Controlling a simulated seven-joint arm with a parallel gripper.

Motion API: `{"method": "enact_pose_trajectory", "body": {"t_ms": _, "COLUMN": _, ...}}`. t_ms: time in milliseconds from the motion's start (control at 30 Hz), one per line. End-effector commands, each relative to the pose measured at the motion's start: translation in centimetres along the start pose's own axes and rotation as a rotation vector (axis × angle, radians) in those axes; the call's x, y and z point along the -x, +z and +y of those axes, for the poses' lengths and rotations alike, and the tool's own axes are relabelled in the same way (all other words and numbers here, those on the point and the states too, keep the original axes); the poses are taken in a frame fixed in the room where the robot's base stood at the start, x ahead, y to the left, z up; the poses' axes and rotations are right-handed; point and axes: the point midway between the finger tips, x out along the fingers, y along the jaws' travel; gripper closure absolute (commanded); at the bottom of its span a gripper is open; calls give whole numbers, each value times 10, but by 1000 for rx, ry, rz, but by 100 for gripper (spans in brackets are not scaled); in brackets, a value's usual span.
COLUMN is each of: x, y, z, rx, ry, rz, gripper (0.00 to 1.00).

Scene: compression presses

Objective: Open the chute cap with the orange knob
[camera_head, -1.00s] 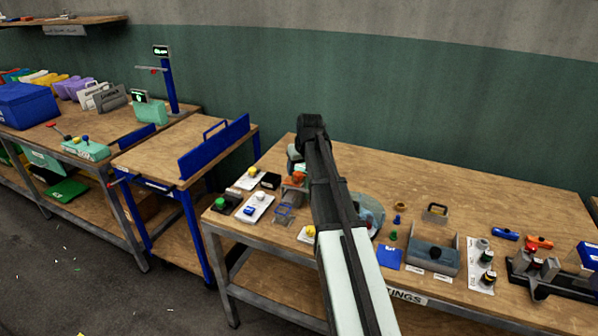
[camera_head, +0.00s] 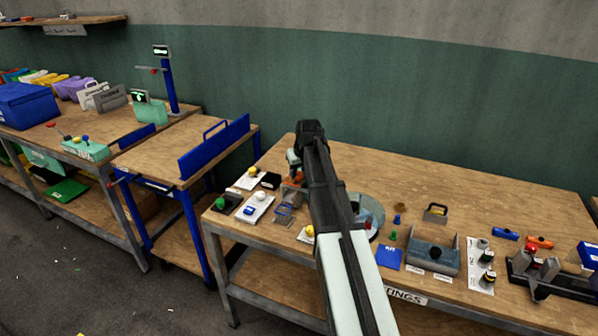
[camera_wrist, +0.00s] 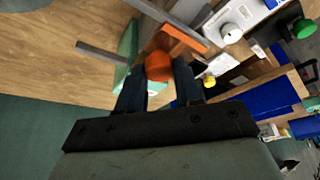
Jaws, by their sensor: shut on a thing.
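The orange knob (camera_wrist: 159,66) sits between the two dark fingers of my gripper (camera_wrist: 157,78) in the wrist view, and the fingers are shut on it. An orange flat piece (camera_wrist: 182,36) lies just beyond the knob, beside a pale green body (camera_wrist: 127,52). Whether this piece is the chute cap itself, and whether it is raised, I cannot tell. In the head view, the orange part (camera_head: 297,177) shows just left of my arm, below the wrist. The fingertips are mostly hidden there by my arm.
A white card with a white knob (camera_head: 261,198) and a dark box with a green knob (camera_head: 222,204) stand to the left. A yellow knob (camera_head: 309,231) is close in front. A grey tray (camera_head: 434,255) is to the right. The back of the table is clear.

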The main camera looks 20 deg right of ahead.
Motion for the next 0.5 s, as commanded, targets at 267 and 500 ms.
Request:
{"method": "enact_pose_trajectory", "body": {"t_ms": 267, "x": 0, "y": 0, "z": 0, "rx": 0, "ry": -1, "rz": 0, "gripper": 100}}
{"method": "enact_pose_trajectory", "body": {"t_ms": 500, "x": 0, "y": 0, "z": 0, "rx": 0, "ry": -1, "rz": 0, "gripper": 100}}
